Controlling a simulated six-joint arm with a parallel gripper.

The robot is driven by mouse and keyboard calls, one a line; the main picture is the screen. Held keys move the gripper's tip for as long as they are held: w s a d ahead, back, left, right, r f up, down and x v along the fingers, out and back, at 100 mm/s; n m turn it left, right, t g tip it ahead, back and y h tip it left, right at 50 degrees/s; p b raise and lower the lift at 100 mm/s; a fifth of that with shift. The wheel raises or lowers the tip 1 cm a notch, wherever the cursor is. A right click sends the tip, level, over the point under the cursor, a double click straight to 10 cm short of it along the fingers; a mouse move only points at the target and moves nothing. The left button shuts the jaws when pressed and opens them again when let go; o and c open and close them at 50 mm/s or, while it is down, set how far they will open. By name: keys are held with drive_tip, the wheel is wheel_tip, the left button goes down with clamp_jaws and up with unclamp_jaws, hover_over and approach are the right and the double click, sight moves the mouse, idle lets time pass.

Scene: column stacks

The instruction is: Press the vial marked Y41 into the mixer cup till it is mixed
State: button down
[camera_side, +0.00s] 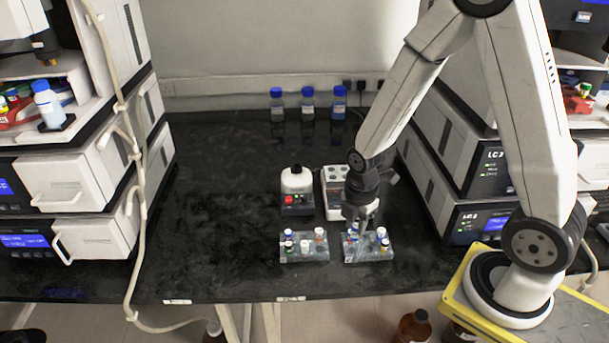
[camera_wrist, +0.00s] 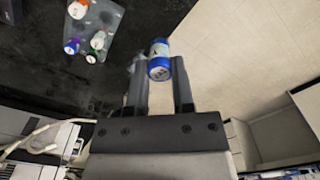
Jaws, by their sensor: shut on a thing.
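My gripper (camera_wrist: 160,75) is shut on a blue-capped vial (camera_wrist: 158,62), held between its two fingers in the wrist view. Its marking is too small to read, so I cannot tell if it is Y41. In the side view my gripper (camera_side: 362,222) is low over the right clear rack (camera_side: 368,256); I cannot tell if the held vial is clear of it. The mixer (camera_side: 297,182), white with a dark cup on top and a red knob on its dark base, stands behind the left rack.
The left clear rack (camera_side: 304,257) holds several capped vials. A white block with holes (camera_side: 334,181) stands right of the mixer. Three blue-capped bottles (camera_side: 308,104) stand at the back. Instrument stacks flank the bench. The black bench top (camera_side: 215,220) is clear on the left.

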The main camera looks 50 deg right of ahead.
drive_tip(key=w+d, duration=0.4)
drive_tip(key=w, duration=0.6)
drive_tip(key=w+d, duration=0.5)
drive_tip(key=w, duration=0.6)
drive_tip(key=w+d, duration=0.5)
drive_tip(key=w, duration=0.6)
drive_tip(key=shift+d+r, duration=0.15)
drive_tip(key=shift+r, duration=0.25)
drive_tip(key=shift+w+d+r, duration=0.15)
drive_tip(key=shift+w+d, duration=0.1)
drive_tip(key=shift+d, duration=0.35)
drive_tip(key=shift+f, duration=0.25)
drive_tip(key=shift+f, duration=1.7)
drive_tip(key=shift+f, duration=1.05)
idle(0.8)
